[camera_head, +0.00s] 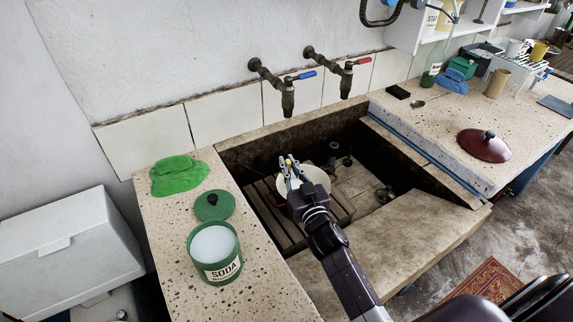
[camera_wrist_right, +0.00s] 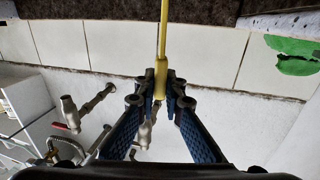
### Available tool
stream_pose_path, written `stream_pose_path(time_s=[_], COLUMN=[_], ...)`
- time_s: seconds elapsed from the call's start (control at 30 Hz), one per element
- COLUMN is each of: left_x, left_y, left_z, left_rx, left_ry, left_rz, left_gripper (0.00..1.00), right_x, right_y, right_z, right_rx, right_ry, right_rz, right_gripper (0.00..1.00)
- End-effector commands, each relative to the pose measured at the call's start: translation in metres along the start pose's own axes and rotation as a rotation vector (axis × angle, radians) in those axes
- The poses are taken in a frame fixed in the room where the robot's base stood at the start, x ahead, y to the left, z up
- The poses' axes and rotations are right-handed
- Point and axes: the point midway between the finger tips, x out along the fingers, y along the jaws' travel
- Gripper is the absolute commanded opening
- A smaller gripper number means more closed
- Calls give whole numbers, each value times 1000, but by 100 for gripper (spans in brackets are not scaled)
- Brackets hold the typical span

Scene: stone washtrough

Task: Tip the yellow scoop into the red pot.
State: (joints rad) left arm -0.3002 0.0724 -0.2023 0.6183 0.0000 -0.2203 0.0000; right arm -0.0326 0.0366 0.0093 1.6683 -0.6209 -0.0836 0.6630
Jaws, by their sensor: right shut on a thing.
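My right gripper (camera_head: 290,168) is over the stone trough, shut on the yellow scoop (camera_head: 288,162). Only a small yellow bit of the scoop shows in the head view. In the right wrist view its thin yellow handle (camera_wrist_right: 161,45) runs from between the fingertips (camera_wrist_right: 160,92) to the top edge; its bowl is out of view. A round, cream-coloured vessel (camera_head: 320,177) sits in the trough just behind and below the gripper, partly hidden by it. A dark red lid (camera_head: 484,146) lies on the right counter. My left gripper is not in view.
An open green soda tin (camera_head: 222,270) with white contents, its green lid (camera_head: 213,205) and a green cloth (camera_head: 180,175) are on the left ledge. Two wall taps (camera_head: 287,98) overhang the trough (camera_head: 430,215). A spoon (camera_head: 420,103) and bottle (camera_head: 432,65) are on the right counter.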

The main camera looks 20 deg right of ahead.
Motion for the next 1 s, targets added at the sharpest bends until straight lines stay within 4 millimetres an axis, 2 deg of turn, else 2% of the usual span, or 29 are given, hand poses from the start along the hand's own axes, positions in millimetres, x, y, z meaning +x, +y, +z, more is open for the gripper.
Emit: stream_pose_path(time_s=[0.17,0.4,0.8,1.0], left_x=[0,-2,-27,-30], left_y=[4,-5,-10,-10], left_z=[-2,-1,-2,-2], left_rx=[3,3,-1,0], left_ry=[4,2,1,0], left_rz=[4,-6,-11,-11], left_gripper=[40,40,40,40], right_x=[0,0,3,3], right_y=[0,0,18,22], right_z=[-1,-1,-9,-7], right_rx=[0,4,140,177], right_ry=[1,0,-22,-28], right_rz=[0,0,0,0], right_gripper=[0,0,0,0])
